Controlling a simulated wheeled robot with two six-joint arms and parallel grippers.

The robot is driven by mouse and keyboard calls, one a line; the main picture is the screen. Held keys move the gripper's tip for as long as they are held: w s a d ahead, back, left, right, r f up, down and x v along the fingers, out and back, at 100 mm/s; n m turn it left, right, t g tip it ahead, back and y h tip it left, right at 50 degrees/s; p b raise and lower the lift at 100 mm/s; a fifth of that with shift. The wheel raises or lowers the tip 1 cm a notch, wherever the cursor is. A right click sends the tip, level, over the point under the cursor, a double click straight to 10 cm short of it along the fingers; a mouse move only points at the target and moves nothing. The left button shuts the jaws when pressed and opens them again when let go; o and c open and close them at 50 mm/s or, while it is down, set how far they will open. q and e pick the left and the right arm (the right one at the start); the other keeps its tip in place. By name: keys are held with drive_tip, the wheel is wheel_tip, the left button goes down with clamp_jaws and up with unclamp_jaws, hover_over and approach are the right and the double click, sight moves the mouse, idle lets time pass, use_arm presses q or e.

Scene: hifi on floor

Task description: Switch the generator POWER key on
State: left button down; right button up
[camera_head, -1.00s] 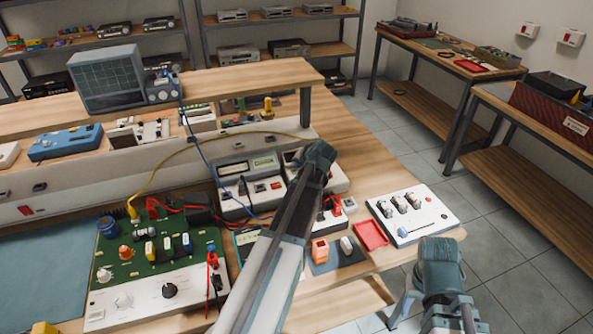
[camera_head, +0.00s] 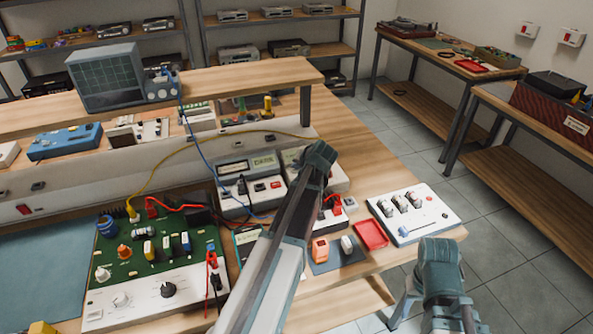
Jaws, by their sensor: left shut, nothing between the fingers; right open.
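Bench instruments with small displays (camera_head: 234,168) stand at the bench's middle. A dark key and a red key show on the front of one. Another instrument (camera_head: 336,180) to its right is partly covered by my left arm. I cannot read labels, so I cannot tell which is the generator or how its POWER key is set. My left arm crosses in front of these instruments, its teal joint over the right one. My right arm stands at the bench's front right corner. The fingers of both grippers are hidden or out of sight.
A green circuit board panel (camera_head: 195,243) with knobs and wires is at left. A red tray (camera_head: 371,234), an orange block (camera_head: 320,250) and a white switch box (camera_head: 415,212) lie at right.

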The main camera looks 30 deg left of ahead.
use_arm(q)
drive_tip(key=shift+r+p, duration=0.45)
drive_tip(key=shift+r, duration=0.05)
wheel_tip(320, 180, up, 6)
drive_tip(key=p, duration=0.6)
idle(0.4)
drive_tip(key=shift+f, duration=0.1)
